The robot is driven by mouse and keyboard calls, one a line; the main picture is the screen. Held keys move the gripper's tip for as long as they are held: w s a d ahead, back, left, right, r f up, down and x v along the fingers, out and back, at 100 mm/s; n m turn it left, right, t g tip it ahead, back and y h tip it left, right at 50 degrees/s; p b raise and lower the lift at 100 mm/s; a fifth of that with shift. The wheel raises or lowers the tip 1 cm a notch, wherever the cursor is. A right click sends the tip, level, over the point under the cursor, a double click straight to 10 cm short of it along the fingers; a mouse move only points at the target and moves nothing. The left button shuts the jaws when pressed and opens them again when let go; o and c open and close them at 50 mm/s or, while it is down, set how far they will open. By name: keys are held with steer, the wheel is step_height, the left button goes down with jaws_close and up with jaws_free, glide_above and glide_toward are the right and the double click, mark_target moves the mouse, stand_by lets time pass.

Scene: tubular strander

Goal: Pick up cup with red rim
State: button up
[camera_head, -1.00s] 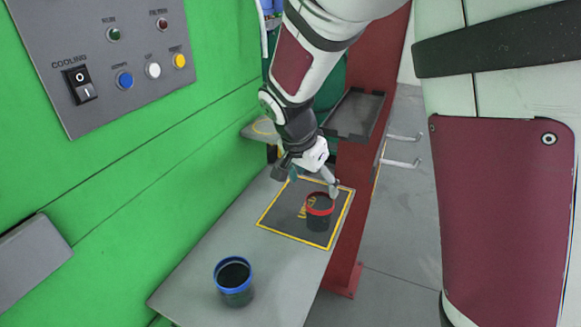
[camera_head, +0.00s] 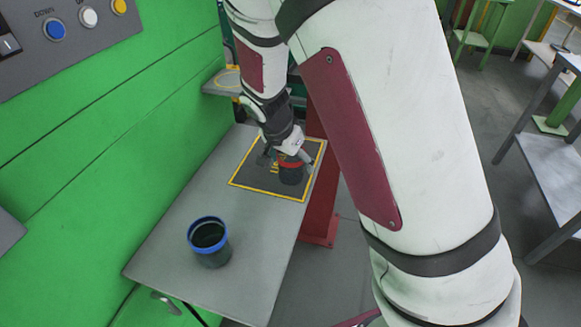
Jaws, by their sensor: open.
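The dark cup with the red rim (camera_head: 290,174) stands upright inside a yellow-outlined square (camera_head: 243,184) on the grey table. My gripper (camera_head: 285,161) is open and low at this cup, with a finger to either side of it as seen from here. My gripper and wrist hide part of the red rim. I cannot tell whether the fingers touch the cup.
A dark cup with a blue rim (camera_head: 209,242) stands on the near part of the grey table (camera_head: 170,235). The green machine wall (camera_head: 110,130) runs along the table's left side. A dark red post (camera_head: 322,205) stands at its right edge. The table between the cups is clear.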

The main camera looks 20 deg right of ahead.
steer(key=shift+x, duration=1.05)
steer(key=c, duration=1.2)
steer(key=shift+r, duration=0.1)
